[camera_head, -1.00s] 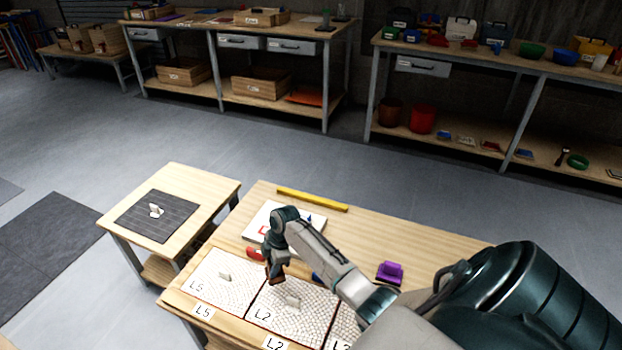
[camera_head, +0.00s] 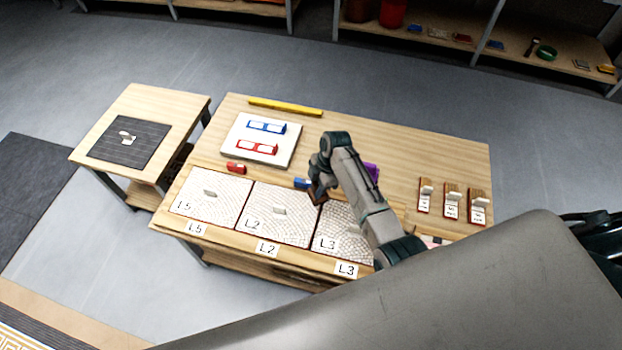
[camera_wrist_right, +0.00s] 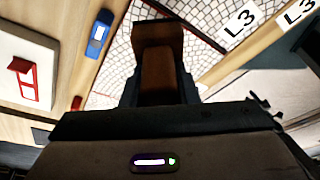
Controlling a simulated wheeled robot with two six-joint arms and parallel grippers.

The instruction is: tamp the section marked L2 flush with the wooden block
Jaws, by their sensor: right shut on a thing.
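The L2 section (camera_head: 270,228) is a pale cobbled mosaic panel, the middle of three on the table. A small pale raised piece (camera_head: 281,210) shows on it. My right gripper (camera_head: 318,194) is at the back end of the border between L2 and L3. It is shut on the brown wooden block (camera_wrist_right: 158,65), which also shows in the head view (camera_head: 316,200). Whether the block touches a panel I cannot tell. My left gripper is not in view.
The L5 panel (camera_head: 190,200) lies left, the L3 panel (camera_head: 330,226) right, partly behind my arm. Behind are a red piece (camera_head: 236,168), a blue piece (camera_head: 303,183) and a white board (camera_head: 238,145). Several white-handled blocks (camera_head: 452,205) stand right.

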